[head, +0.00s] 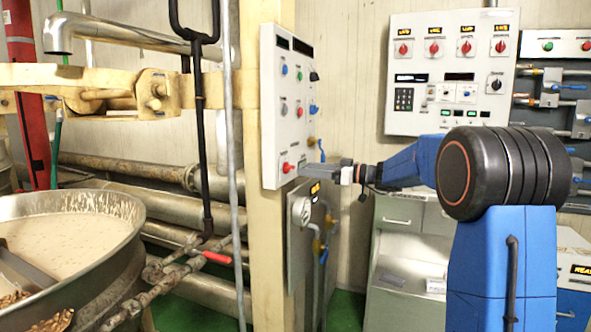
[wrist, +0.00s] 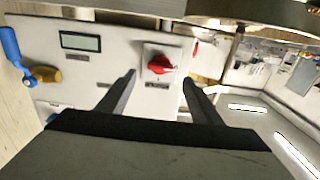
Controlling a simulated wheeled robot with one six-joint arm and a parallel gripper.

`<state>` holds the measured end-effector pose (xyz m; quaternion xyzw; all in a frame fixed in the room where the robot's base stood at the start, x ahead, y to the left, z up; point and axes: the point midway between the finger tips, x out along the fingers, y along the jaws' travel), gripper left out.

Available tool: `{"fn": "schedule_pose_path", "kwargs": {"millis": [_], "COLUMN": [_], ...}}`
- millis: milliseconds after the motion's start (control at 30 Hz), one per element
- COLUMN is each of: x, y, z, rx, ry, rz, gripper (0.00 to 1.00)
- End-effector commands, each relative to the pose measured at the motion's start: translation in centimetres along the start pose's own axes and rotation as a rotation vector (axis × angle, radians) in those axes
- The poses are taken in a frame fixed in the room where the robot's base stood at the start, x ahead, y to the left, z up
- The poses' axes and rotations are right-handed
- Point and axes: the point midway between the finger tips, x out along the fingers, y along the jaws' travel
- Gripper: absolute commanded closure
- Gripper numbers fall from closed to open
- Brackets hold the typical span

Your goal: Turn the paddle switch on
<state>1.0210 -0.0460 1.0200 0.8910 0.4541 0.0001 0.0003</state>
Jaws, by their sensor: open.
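The paddle switch is most likely the red rotary handle (head: 288,168) low on the white wall panel (head: 270,100). In the wrist view the red handle (wrist: 160,65) sits on a small white plate, tilted slightly in the picture. My gripper (head: 304,171) reaches in from the right, level with the red handle and close to the panel face. In the wrist view my gripper (wrist: 159,78) is open, with one finger on each side of the handle's plate. The handle shows between the fingertips; I cannot tell whether they touch it.
A blue-handled valve (wrist: 15,50) and a small display (wrist: 80,41) are beside the switch. More buttons and knobs are higher on the panel. A kettle of pale nougat (head: 70,230) stands at left. A second control panel (head: 425,60) hangs on the back wall.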

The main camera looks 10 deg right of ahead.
Motion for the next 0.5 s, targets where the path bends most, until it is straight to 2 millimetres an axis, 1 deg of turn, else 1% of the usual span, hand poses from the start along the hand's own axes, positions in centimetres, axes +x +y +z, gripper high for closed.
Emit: {"fn": "schedule_pose_path", "kwargs": {"millis": [33, 200, 400, 500], "x": [1.0, 3.6, 5.5, 5.8], "y": [-0.1, -0.1, -0.1, 0.0], "z": [0.0, 0.0, 0.0, 0.0], "rx": [0.000, 0.001, 0.001, 0.001], "ry": [0.000, 0.001, 0.000, 0.000], "rz": [-0.003, -0.002, -0.001, -0.001], "gripper": [0.41, 0.41, 0.41, 0.41]}}
